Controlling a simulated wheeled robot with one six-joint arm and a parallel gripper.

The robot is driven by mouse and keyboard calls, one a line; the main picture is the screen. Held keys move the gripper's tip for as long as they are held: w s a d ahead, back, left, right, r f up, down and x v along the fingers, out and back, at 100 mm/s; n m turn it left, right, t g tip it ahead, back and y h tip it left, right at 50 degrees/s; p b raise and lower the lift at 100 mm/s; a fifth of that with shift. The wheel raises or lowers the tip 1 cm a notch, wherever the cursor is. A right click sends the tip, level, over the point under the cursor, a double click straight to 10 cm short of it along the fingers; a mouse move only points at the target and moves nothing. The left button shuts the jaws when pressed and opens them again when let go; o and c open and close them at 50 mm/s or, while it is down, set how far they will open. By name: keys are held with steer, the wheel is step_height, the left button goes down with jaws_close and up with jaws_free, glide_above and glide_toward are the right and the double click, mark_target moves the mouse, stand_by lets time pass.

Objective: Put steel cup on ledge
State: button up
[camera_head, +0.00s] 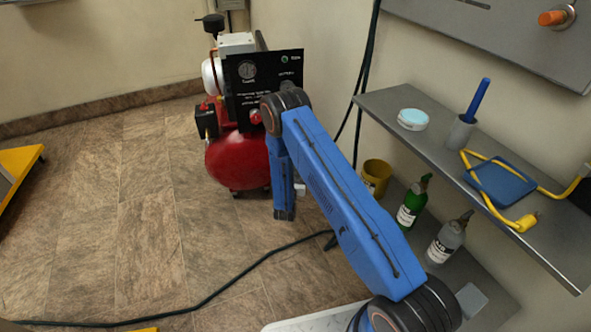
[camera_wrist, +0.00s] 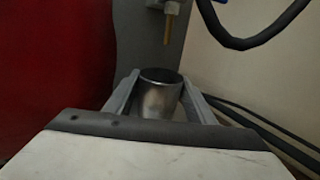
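The steel cup (camera_wrist: 159,92) is upright in the wrist view, with its dark open mouth facing up. My gripper (camera_wrist: 160,88) has one grey finger on each side of the cup, and both appear to touch it near the rim. In the head view the cup and the fingers are hidden behind my blue arm, low beside the red compressor. A grey wall shelf (camera_head: 385,98) on the right is the ledge-like surface in view. A light-blue round tin, a grey holder with a blue stick and a blue-and-yellow item are on it.
The red compressor (camera_head: 232,160) stands close to my arm. A brass nozzle (camera_wrist: 168,30) hangs just above and behind the cup. Black cables run nearby. Below the shelf are a yellow pot (camera_head: 377,172), a green bottle (camera_head: 410,205) and a clear bottle (camera_head: 445,243). Floor on the left is open.

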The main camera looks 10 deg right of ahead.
steer(key=shift+o, duration=1.1)
steer(key=shift+r, duration=0.2)
steer(key=v, duration=1.2)
steer(key=shift+f, duration=0.1)
